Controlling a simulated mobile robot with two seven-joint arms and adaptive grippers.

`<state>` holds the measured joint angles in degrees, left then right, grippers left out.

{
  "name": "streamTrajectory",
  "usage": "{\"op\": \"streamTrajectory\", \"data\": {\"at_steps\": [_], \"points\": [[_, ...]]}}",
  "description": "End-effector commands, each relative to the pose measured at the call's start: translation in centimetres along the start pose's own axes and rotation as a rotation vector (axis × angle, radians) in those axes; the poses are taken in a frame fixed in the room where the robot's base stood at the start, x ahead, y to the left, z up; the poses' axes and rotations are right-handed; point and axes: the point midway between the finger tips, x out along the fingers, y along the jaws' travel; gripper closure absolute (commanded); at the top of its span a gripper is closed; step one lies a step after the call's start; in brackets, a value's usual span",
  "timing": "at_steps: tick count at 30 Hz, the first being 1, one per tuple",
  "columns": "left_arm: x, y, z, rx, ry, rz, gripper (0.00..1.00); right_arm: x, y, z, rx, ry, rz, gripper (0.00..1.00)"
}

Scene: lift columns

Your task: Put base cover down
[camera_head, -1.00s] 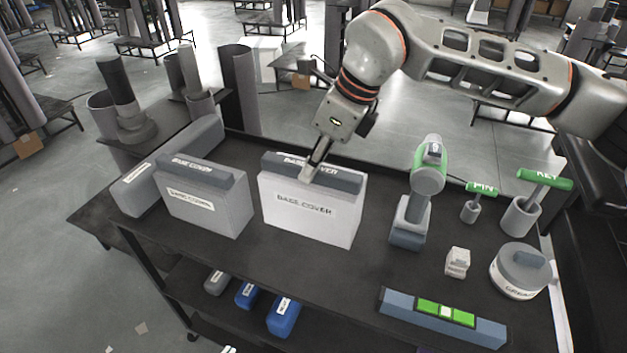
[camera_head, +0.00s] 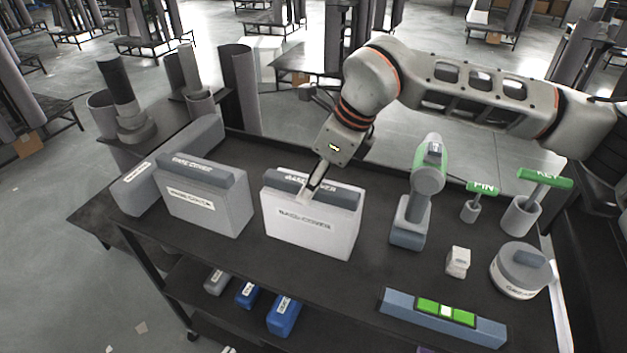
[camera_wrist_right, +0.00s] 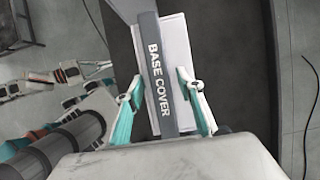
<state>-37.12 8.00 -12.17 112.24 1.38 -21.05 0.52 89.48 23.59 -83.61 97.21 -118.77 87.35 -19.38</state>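The base cover (camera_head: 312,222) is a white box with a dark grey top bar and a "BASE COVER" label. It is upright at the middle of the dark table, at or just above its surface; I cannot tell if it touches. My right gripper (camera_head: 311,190) comes down from above, its fingers either side of the top bar. In the right wrist view, the two teal-padded fingers (camera_wrist_right: 160,76) flank the dark bar of the base cover (camera_wrist_right: 159,92), shut on it as far as I can see. My left gripper is not in view.
A second grey cover box (camera_head: 215,208) stands to the left, before a long grey block (camera_head: 190,150). To the right are a drill (camera_head: 412,205), a small white block (camera_head: 458,262), pin and key holders, a round tub (camera_head: 517,278) and a blue-green level bar (camera_head: 440,318).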

Motion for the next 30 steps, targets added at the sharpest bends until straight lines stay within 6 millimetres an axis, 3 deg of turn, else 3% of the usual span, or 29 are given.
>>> {"op": "streamTrajectory", "data": {"at_steps": [8,11,21,30], "points": [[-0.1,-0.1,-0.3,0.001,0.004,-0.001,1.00,-0.7,-0.1,0.2,0.000,-0.002,-0.002,0.63],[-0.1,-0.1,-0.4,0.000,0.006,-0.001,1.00,-1.9,-0.1,0.2,-0.001,-0.003,-0.002,0.63],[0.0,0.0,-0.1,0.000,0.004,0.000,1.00,-8.8,-0.1,0.2,-0.001,-0.003,-0.003,0.63],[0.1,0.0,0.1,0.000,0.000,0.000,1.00,-12.1,0.0,0.1,0.000,0.000,-0.001,0.63]]}}
